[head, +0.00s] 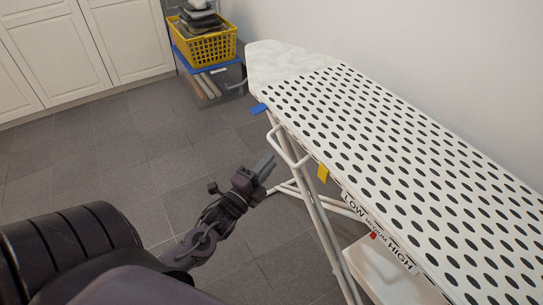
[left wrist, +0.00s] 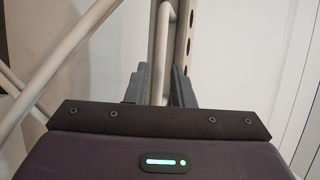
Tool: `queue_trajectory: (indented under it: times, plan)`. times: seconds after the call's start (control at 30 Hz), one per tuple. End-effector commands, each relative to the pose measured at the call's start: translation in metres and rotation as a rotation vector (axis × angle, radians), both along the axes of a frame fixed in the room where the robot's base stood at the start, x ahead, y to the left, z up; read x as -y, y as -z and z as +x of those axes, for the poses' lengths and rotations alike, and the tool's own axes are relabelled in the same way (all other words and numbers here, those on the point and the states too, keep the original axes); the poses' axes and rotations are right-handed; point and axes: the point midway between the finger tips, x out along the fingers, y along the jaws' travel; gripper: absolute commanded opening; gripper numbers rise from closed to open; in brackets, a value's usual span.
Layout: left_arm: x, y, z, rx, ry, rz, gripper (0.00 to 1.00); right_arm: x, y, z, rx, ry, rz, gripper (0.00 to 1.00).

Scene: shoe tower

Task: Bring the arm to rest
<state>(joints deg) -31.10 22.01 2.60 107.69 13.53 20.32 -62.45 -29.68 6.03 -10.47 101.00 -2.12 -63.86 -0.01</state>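My left gripper (head: 266,166) is in the middle of the head view, at the end of my left arm, which comes in from the lower left. It is in the air over the floor, left of the ironing board's legs. In the left wrist view its two dark fingers (left wrist: 160,84) stand apart with nothing between them. White metal legs show beyond the fingers. My right gripper is in neither view.
An ironing board (head: 385,150) with a black-dotted cover runs along the wall at the right, its white legs (head: 313,205) close to my left gripper. A yellow basket (head: 208,47) sits on a blue-lidded box (head: 212,80) at the back. Grey tiled floor (head: 120,145) is free at the left.

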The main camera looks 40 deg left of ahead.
Motion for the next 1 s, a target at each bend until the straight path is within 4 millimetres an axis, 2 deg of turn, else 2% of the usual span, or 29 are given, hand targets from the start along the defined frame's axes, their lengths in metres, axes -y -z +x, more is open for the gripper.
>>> queue_trajectory:
  times: [0.43,0.57,0.67,0.77,0.8,0.9,1.0]
  plan:
    - [0.000,0.000,0.000,-0.001,-0.001,-0.001,0.22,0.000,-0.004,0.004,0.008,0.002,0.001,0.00]
    - [0.003,0.018,0.001,-0.069,-0.006,-0.067,0.22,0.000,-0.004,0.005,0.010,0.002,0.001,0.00]
    - [0.012,0.058,-0.001,-0.226,-0.031,-0.221,0.22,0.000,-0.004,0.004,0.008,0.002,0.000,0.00]
    - [0.032,0.117,-0.014,-0.460,-0.090,-0.449,0.22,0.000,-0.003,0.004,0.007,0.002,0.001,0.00]
    - [0.042,0.142,-0.023,-0.562,-0.127,-0.545,0.22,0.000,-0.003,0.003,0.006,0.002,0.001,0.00]
    - [0.070,0.194,-0.052,-0.793,-0.235,-0.753,0.22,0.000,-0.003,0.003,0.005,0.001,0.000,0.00]
    - [0.094,0.227,-0.081,-0.966,-0.344,-0.891,0.22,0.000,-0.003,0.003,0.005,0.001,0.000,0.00]
